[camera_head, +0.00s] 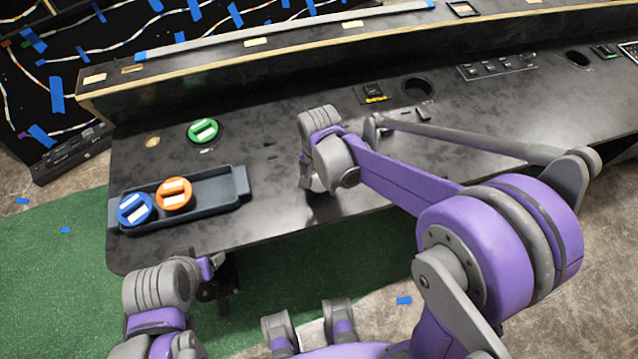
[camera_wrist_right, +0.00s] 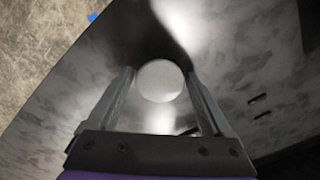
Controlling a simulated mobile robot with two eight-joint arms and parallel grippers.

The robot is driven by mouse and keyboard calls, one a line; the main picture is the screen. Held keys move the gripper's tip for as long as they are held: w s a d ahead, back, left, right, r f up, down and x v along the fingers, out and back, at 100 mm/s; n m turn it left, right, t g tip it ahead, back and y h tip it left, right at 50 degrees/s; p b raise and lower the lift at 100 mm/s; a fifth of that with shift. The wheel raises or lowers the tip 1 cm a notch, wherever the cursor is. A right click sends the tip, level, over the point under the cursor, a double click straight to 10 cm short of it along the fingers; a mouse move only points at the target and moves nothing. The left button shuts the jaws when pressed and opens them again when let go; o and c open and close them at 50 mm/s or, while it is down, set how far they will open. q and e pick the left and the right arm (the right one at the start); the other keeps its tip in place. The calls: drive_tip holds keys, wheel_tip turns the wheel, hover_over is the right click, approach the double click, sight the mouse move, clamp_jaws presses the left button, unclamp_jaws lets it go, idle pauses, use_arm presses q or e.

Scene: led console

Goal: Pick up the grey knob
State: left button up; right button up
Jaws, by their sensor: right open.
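A round, light grey disc, which looks like the grey knob (camera_wrist_right: 160,80), shows in the right wrist view. It lies between the two spread fingers of my right gripper (camera_wrist_right: 161,74). The fingers stand on either side of it, and I cannot tell whether they touch it. In the head view my right gripper (camera_head: 309,184) points down at the black console top, and it and the wrist hide the knob. My left arm is at the lower left. Its dark gripper (camera_head: 216,288) is by the console's front edge, and its jaw state is unclear.
A dark tray (camera_head: 240,182) holds a blue knob (camera_head: 134,209) and an orange knob (camera_head: 173,194). A green knob (camera_head: 203,130) sits behind it. Switch panels and round holes (camera_head: 417,87) are farther right. A raised ledge runs along the back.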

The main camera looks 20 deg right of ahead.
drive_tip(key=shift+c, duration=0.2)
drive_tip(key=c, duration=1.1)
